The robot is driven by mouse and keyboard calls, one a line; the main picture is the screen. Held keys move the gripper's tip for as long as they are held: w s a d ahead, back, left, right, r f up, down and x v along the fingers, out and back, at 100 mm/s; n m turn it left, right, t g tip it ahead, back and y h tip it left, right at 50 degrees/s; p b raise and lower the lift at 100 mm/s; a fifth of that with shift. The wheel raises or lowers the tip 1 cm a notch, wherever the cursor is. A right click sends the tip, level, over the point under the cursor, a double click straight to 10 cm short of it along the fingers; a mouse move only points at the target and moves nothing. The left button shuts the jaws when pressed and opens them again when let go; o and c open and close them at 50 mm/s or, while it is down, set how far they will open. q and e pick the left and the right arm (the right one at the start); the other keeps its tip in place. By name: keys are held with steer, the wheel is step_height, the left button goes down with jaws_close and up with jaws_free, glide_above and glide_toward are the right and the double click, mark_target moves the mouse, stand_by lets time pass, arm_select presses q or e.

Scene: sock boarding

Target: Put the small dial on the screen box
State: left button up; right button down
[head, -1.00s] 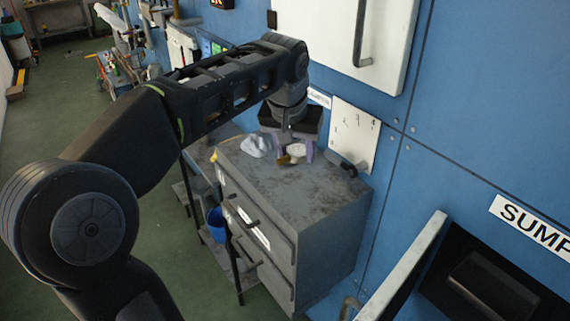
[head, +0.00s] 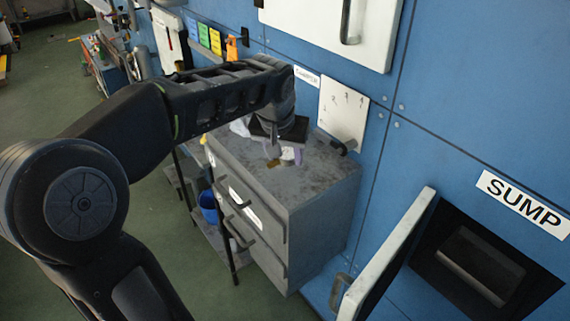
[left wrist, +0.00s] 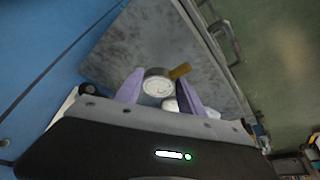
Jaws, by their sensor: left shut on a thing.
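A small round dial (left wrist: 158,86) with a white face and a brass stem (left wrist: 180,71) is between the purple fingers of my left gripper (left wrist: 160,90) in the left wrist view. The gripper is shut on it. In the head view, my left gripper (head: 285,154) is above the grey cabinet top; its wrist partly hides the dial, and the brass stem (head: 273,163) shows below. I cannot tell which thing is the screen box. My right gripper is not in view.
The grey cabinet (head: 300,190) stands against the blue wall, its top mostly clear. A white numbered panel (head: 342,110) is behind it. At right, an open door (head: 390,255) sticks out beside a dark recess (head: 485,265) under the SUMP sign (head: 522,204). A blue bucket (head: 208,207) is at left.

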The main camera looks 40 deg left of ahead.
mark_target(284, 161)
arm_select(q)
step_height(284, 161, down, 3)
steer(key=shift+f, duration=0.1)
steer(key=shift+f, duration=0.2)
steer(key=o, duration=1.5)
steer(key=shift+c, duration=0.2)
steer(key=shift+r, duration=0.35)
steer(key=b+v, duration=0.1)
steer(key=v, duration=1)
steer(key=shift+r, duration=0.3)
steer(key=shift+s, duration=0.1)
